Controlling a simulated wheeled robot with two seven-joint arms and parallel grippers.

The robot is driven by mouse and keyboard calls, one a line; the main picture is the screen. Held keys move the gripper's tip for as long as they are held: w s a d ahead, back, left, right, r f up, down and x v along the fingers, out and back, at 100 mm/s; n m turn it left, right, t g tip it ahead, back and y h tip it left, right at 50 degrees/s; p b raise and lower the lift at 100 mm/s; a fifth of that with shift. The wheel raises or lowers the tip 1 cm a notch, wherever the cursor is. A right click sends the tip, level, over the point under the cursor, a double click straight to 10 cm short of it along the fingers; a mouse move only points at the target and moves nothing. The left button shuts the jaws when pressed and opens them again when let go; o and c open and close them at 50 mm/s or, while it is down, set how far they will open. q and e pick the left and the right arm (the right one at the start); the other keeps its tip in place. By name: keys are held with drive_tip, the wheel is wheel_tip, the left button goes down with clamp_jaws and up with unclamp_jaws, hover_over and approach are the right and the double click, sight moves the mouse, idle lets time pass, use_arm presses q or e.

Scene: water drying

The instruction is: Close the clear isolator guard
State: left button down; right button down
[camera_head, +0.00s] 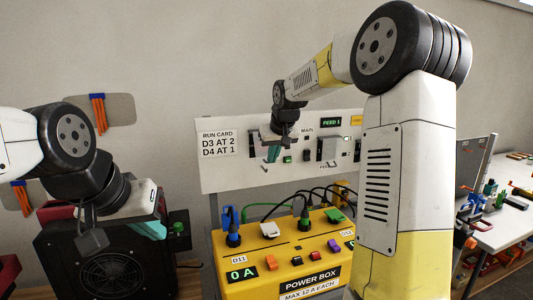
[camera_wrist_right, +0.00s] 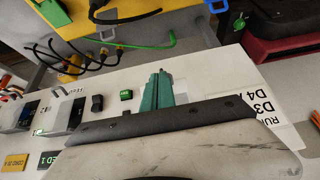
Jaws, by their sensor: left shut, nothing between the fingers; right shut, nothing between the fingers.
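The white isolator panel (camera_head: 220,172) stands behind the power box, with a MAIN label (camera_head: 307,130). I cannot clearly make out the clear guard; my right gripper and wrist cover part of the panel beside that label. My right gripper (camera_head: 272,154) is shut and empty in front of the panel, left of the label. In the right wrist view its green fingers (camera_wrist_right: 157,91) are together over the panel, near a small green indicator (camera_wrist_right: 126,95) and a black switch (camera_wrist_right: 97,103). My left gripper (camera_head: 150,229) is shut and empty at the lower left.
The yellow power box (camera_head: 250,290) with plugs and cables stands below the panel. A grey unit (camera_head: 328,149) sits under the FEED 1 label (camera_head: 331,122). A black fan unit (camera_head: 112,275) is behind my left gripper. A table with tools (camera_head: 505,225) is at the right.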

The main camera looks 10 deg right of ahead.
drive_tip(key=shift+w+a+f+t, duration=0.15)
drive_tip(key=shift+w+f+t, duration=0.5)
drive_tip(key=shift+w+f, duration=0.25)
drive_tip(key=shift+w+a+f+t, duration=0.15)
drive_tip(key=shift+w+f+t, duration=0.5)
drive_tip(key=shift+w+f, duration=0.15)
drive_tip(key=shift+r, duration=0.95)
